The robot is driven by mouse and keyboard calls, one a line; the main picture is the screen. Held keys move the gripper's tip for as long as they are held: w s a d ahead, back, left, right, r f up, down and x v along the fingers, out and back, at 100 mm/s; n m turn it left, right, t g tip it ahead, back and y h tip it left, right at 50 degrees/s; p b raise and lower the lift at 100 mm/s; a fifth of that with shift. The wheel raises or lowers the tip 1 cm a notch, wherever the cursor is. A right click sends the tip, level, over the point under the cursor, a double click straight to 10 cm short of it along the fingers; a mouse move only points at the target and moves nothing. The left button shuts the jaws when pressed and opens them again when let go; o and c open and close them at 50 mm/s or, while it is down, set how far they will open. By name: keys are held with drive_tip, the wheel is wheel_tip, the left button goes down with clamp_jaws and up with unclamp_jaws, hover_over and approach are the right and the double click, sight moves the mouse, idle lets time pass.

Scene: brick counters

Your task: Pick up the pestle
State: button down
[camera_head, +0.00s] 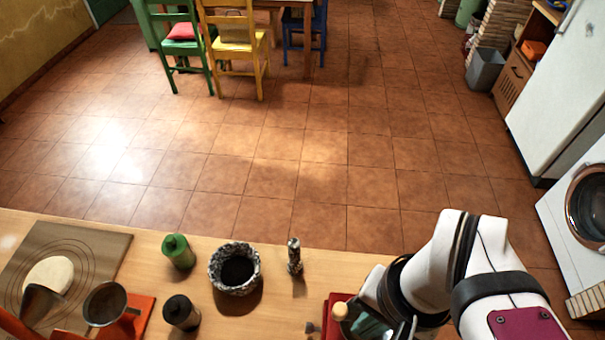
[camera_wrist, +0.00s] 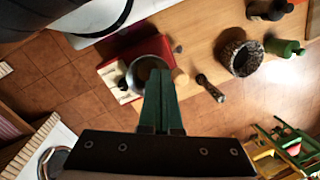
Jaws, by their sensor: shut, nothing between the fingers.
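The pestle (camera_head: 294,256), a small dark and grey speckled stone piece, stands or lies on the wooden counter just right of the mortar; I cannot tell which. It also shows in the wrist view (camera_wrist: 210,88), to the right of my fingers and apart from them. The mortar (camera_head: 214,266) is a rough speckled stone bowl with a dark inside, also in the wrist view (camera_wrist: 228,58). My gripper (camera_wrist: 160,73) is shut and empty, with its green fingers together over a metal pot. In the head view my gripper (camera_head: 370,325) is partly hidden by my arm.
A red board (camera_head: 331,318) with the metal pot (camera_wrist: 138,72) lies on the counter (camera_head: 255,312), right of the pestle. A green bottle (camera_head: 178,252) and a dark jar (camera_head: 181,313) stand left of the mortar. A dough board (camera_head: 85,247) is farther left. Tiled floor lies beyond.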

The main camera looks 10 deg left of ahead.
drive_tip(key=c, duration=0.5)
unclamp_jaws()
drive_tip(key=shift+c, duration=0.2)
drive_tip(key=n+h, duration=0.2)
drive_tip(key=n, duration=2.1)
hover_over(295, 251)
drive_tip(key=w+a, duration=0.1)
drive_tip(key=w, duration=0.1)
drive_tip(key=f, duration=1.5)
drive_tip(key=shift+s+d+f, duration=0.1)
drive_tip(key=shift+s+d, duration=0.25)
drive_tip(key=shift+s, duration=0.05)
